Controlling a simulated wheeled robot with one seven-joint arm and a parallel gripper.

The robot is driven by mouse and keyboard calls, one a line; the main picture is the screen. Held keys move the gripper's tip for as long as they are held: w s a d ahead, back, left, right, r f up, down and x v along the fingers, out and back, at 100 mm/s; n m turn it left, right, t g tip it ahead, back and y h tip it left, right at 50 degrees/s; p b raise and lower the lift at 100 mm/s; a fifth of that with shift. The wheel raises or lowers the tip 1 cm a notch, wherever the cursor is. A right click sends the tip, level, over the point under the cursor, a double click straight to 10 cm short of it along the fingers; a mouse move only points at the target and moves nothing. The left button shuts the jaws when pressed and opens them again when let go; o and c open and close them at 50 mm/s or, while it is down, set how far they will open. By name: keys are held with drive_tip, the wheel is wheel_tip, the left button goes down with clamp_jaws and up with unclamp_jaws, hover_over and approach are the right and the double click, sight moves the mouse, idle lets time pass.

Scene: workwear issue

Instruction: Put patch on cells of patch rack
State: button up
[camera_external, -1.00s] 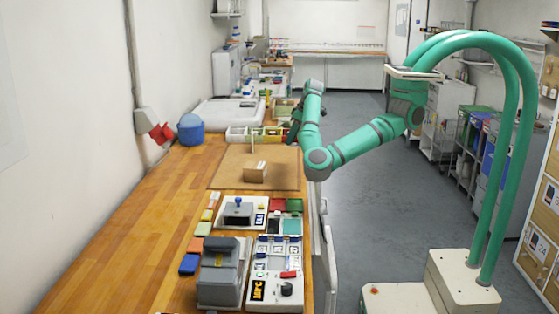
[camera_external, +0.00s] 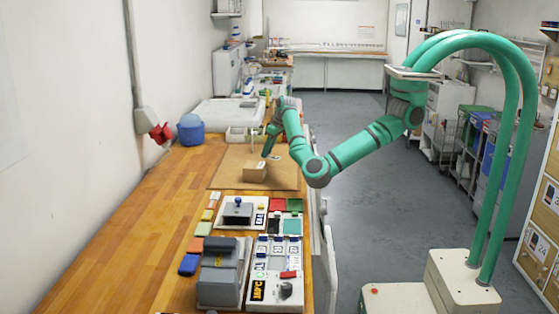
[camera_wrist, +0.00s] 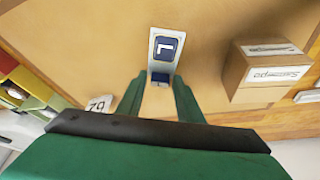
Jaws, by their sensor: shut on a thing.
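My gripper (camera_external: 267,151) hangs above the brown mat, close to the small cardboard box, in the external view. In the wrist view its two green fingers (camera_wrist: 159,82) are shut on a patch (camera_wrist: 167,48), a pale strip with a dark blue square bearing a white L-like mark. The patch sticks out past the fingertips. A second blue part shows between the fingers. A pale panel with several marked cells (camera_external: 278,248), which may be the patch rack, lies at the front of the bench. I cannot tell which of its cells are filled.
The cardboard box (camera_wrist: 264,72) stands right of my fingers, on the mat (camera_external: 225,174). A card marked 79 (camera_wrist: 99,103) is at the left. A grey press (camera_external: 220,275) and a stamp-like device (camera_external: 238,210) stand in front.

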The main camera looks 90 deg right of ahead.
sight(274, 158)
drive_tip(key=shift+w+f, duration=0.2)
drive_tip(key=shift+f, duration=0.05)
drive_tip(key=shift+s+x, duration=0.2)
drive_tip(key=shift+x, duration=0.7)
drive_tip(key=shift+s+x, duration=0.15)
drive_tip(key=shift+x, duration=0.75)
drive_tip(key=shift+a+f, duration=0.15)
drive_tip(key=shift+f, duration=0.15)
drive_tip(key=o, duration=1.1)
drive_tip(key=v, duration=1.1)
drive_tip(key=shift+s+r, duration=0.1)
drive_tip(key=shift+r, duration=0.15)
drive_tip(key=shift+s+r, duration=0.15)
drive_tip(key=shift+r, duration=0.15)
drive_tip(key=c, duration=0.5)
